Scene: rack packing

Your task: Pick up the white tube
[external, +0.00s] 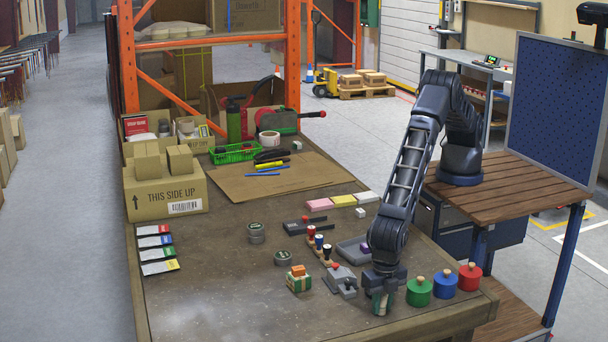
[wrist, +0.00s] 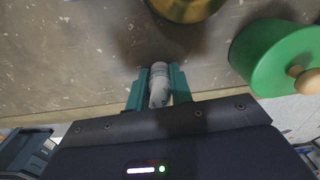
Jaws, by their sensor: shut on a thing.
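The white tube (wrist: 159,84) is between the two teal fingers of my gripper (wrist: 157,88) in the wrist view. My gripper is shut on it, with a finger on each side. In the external view my gripper (external: 382,302) is low at the front right of the table, and a pale bit of the tube shows between its fingers. Whether the tube still touches the table is hard to tell.
A green knobbed cylinder (external: 419,292) stands just right of my gripper, with blue (external: 443,284) and red (external: 470,277) ones beyond. A grey metal block (external: 340,280) lies to its left. A brassy round thing (wrist: 186,6) is near in the wrist view.

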